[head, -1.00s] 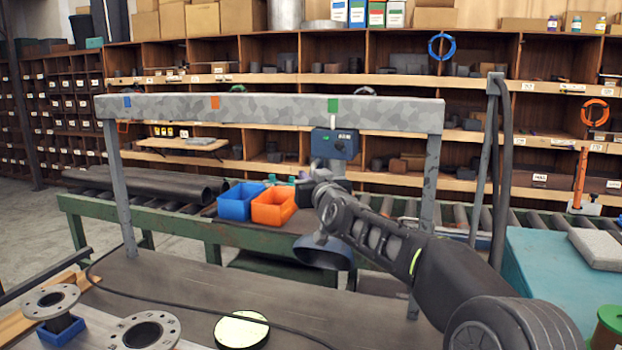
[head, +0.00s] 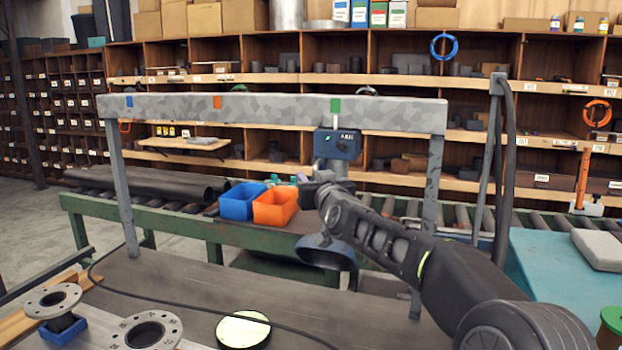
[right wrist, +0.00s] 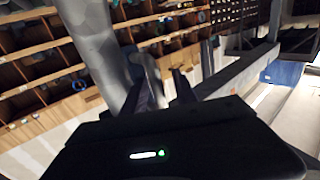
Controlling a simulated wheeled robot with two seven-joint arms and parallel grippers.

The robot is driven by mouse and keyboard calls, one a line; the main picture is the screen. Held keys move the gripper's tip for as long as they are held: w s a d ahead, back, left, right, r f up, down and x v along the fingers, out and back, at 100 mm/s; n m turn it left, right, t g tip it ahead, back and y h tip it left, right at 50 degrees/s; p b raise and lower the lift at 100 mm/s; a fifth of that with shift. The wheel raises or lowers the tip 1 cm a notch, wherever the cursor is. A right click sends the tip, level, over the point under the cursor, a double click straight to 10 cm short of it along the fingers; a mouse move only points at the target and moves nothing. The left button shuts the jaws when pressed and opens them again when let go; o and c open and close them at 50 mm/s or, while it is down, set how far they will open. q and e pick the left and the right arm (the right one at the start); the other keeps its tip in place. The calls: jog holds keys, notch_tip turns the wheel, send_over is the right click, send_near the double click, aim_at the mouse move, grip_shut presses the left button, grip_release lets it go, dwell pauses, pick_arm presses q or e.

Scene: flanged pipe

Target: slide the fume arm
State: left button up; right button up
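The fume arm hangs from a grey overhead rail (head: 270,110). Its blue carriage box (head: 337,144) is at the rail's green mark (head: 336,105), toward the right end. Its dark hood (head: 326,251) hangs below, partly behind my right arm. Blue (head: 129,100) and orange (head: 217,102) marks are farther left on the rail. My right gripper (head: 318,188) is at the fume arm between box and hood. My left gripper is out of view.
A bench below holds flanged pipe pieces (head: 146,331), a round dark-rimmed disc (head: 243,330) and a cable. Blue (head: 241,203) and orange (head: 275,207) bins stand behind the frame. A post (head: 490,160) with a hose stands right of the rail.

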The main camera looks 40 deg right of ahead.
jog(key=v, duration=0.7)
dwell(0.5)
